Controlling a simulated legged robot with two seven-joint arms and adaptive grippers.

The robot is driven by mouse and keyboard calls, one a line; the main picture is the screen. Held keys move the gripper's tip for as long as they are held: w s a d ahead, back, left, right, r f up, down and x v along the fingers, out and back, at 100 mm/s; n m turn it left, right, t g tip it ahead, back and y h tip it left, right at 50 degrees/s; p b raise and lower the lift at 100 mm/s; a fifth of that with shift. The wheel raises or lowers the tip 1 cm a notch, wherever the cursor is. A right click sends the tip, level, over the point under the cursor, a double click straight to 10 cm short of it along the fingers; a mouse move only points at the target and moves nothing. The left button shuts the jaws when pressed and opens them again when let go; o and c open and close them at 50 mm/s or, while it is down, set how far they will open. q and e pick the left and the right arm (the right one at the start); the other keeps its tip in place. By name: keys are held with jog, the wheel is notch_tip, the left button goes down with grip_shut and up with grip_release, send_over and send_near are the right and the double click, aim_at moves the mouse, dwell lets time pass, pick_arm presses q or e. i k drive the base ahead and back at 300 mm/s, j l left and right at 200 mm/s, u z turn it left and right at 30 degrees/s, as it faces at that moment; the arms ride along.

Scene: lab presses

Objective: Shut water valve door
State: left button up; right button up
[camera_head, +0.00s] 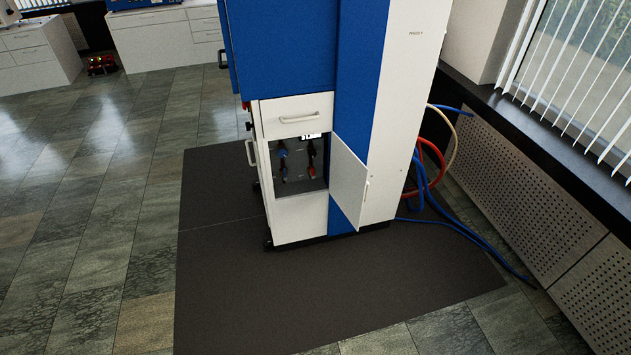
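The water valve door (348,182) is a white panel on the front of a tall blue and white cabinet (402,110). It stands open, swung out to the right of its opening. The opening shows a dark compartment (299,165) with a blue-handled valve (283,153) and a red-handled valve (311,150). A small latch or handle (367,184) shows near the door's free edge. Neither of my grippers is in view, so their state does not show.
A white drawer with a handle (298,118) is above the compartment. The cabinet stands on a dark mat (225,295). Blue and red hoses (428,165) run from its right side over the floor near the perforated wall panel (530,200). The floor in front is clear.

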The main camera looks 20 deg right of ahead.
aim_at(348, 185)
jog(key=i+l+u, duration=0.25)
jog(key=l, duration=0.15)
jog(key=i+l+u, duration=0.2)
jog(key=l, duration=0.25)
jog(key=l+u, duration=0.25)
jog(key=l, duration=0.2)
jog(key=i+l+u, duration=0.2)
jog(key=l, duration=0.3)
jog(key=i+l, duration=0.1)
jog(key=l, duration=1.4)
jog(key=i+l+u, duration=0.1)
jog(key=l, duration=0.65)
